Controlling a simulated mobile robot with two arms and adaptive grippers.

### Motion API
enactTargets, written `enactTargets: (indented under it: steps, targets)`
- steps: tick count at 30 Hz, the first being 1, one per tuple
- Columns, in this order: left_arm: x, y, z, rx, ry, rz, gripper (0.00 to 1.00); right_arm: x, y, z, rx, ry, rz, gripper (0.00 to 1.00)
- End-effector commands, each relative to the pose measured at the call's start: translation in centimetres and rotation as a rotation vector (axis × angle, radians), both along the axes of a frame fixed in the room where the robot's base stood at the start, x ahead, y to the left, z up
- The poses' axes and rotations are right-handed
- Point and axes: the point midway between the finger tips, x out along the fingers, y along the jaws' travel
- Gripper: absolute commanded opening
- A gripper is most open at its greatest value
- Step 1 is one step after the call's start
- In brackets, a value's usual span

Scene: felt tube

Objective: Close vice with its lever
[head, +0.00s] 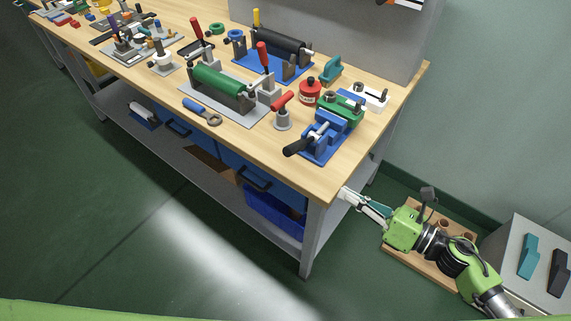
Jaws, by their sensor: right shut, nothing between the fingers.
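A blue vice (330,134) stands on a blue plate near the front right corner of the wooden workbench. Its lever (297,147), with a thick black grip, points toward the bench's front edge. A green block (341,109) sits right behind or on the vice; I cannot tell which, nor how wide the vice jaws are. My right gripper (350,197) is shut and empty, just off the bench's right end and below the vice in the picture. It is apart from the vice and lever. My left gripper is not in view.
A red-handled grey post (283,112) and a red pot (310,92) stand left of the vice. A white block (369,97) lies behind it. The bench top (330,181) is bare at the front right corner. A grey cabinet (525,255) stands at right.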

Motion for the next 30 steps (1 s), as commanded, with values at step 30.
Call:
enactTargets:
  steps: [30]
  targets:
    - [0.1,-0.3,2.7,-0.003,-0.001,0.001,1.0,2.5,7.5,1.7,-0.07,-0.114,0.091,0.0]
